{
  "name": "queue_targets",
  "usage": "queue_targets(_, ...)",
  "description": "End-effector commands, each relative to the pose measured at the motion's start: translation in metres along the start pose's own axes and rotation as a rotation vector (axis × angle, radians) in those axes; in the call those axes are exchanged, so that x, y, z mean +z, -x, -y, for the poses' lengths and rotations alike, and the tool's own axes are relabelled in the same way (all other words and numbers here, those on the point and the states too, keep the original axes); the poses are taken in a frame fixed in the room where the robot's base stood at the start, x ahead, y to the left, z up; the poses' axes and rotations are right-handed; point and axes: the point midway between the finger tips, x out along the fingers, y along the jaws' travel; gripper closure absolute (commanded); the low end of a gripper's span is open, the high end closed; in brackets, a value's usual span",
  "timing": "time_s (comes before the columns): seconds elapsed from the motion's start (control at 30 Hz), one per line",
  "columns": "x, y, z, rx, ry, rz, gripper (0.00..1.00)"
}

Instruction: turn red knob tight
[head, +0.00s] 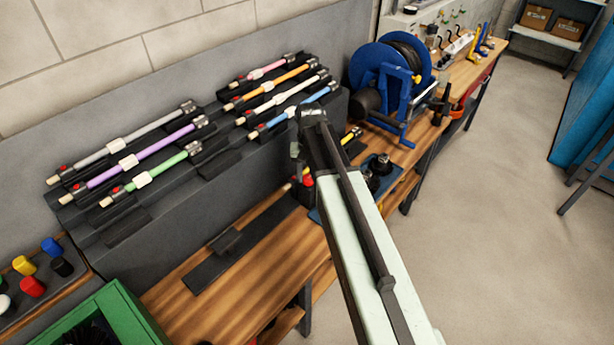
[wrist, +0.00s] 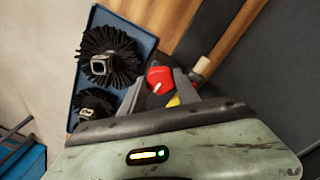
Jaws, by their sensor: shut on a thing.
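The red knob (wrist: 159,74) shows in the wrist view as a round red cap with a white line on its top. My gripper (wrist: 160,88) is shut on it, one grey finger on each side. A small yellow part (wrist: 174,102) shows just below the knob, between the fingers. In the head view the red knob (head: 307,182) is small and partly hidden at the end of my arm. The fingers are hard to make out there. What the knob is fixed to is mostly hidden.
A blue tray (wrist: 146,37) with two black brushes (wrist: 108,56) lies beside the knob. Several coloured rods lie on the grey rack (head: 215,165). A blue reel (head: 372,62) stands farther back. The front bench (head: 285,255) is mostly clear.

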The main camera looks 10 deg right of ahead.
Motion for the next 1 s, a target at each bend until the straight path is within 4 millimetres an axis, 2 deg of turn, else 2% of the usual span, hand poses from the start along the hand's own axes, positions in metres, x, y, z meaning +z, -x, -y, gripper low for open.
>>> queue_targets(0.27, 0.0001, 0.0, 0.0001, 0.0, -0.192, 0.001, 1.0)
queue_targets(1.0, 0.0004, -0.0002, -0.0008, 0.003, -0.894, 0.0, 1.0)
